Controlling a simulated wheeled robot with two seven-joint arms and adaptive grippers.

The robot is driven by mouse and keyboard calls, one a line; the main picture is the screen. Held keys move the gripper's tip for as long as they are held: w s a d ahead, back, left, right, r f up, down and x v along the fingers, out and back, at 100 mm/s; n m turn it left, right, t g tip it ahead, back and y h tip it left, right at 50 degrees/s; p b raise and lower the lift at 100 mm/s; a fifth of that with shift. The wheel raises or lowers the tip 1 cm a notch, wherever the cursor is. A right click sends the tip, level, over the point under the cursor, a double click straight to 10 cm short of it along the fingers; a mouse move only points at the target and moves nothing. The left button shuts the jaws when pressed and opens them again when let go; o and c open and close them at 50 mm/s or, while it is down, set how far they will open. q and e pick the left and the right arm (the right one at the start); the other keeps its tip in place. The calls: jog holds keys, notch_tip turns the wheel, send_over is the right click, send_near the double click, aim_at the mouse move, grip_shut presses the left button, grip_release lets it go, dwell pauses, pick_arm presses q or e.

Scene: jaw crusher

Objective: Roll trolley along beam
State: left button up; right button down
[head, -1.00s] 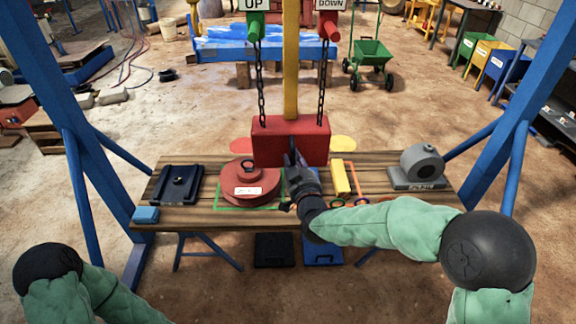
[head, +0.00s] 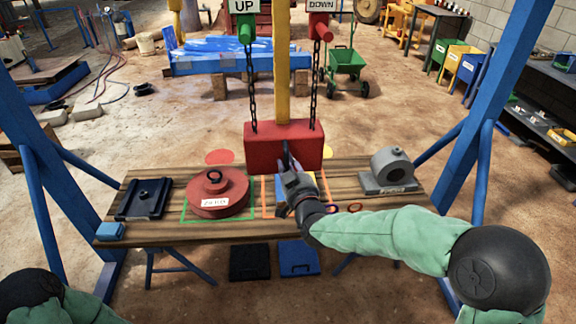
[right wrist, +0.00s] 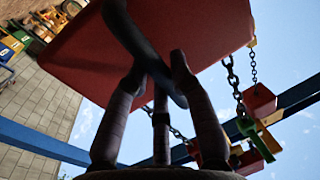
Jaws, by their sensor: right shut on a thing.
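A red hoist block (head: 284,147) hangs over the table below a yellow vertical strip, with a dark chain on each side. My right gripper (head: 290,180) is at its underside, shut on a dark hook below the block. The right wrist view shows the fingers (right wrist: 160,75) closed around this dark curved hook (right wrist: 135,35), under the red block (right wrist: 160,40). A blue beam (right wrist: 45,140) crosses overhead in that view. I cannot make out the trolley. My left gripper is out of view; only part of my left arm shows.
The wooden table (head: 240,232) holds a dark plate (head: 144,199), a red disc stack (head: 218,192), a blue block (head: 110,230) and a grey housing (head: 389,170). Blue frame posts (head: 500,100) stand at both sides. Green UP and red DOWN handles (head: 320,30) hang above.

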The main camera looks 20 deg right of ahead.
jog(key=c, duration=1)
grip_release()
jog(key=shift+c, duration=0.2)
jog(key=shift+s, duration=0.1)
jog(key=s, duration=1.1)
jog(key=shift+s+a, duration=0.35)
jog(key=shift+a, duration=0.1)
jog(key=a+f+g+y, duration=0.25)
jog(key=f+g, duration=0.25)
jog(key=f, duration=0.8)
jog(key=a+f+g+y, duration=0.1)
jog(key=a+f+g, duration=0.3)
jog(key=f, duration=0.9)
jog(key=s+a+f+g+y+p, duration=0.1)
jog(key=s+a+f+g, duration=0.2)
jog(key=s+f, duration=0.5)
jog(key=s+a+f+m+g+y, duration=0.1)
jog(key=s+a+f+g, duration=0.3)
jog(key=s+f, duration=0.5)
jog(key=shift+s+f+g+p, duration=0.35)
jog(key=shift+f+g, duration=0.45)
jog(key=shift+f, duration=0.15)
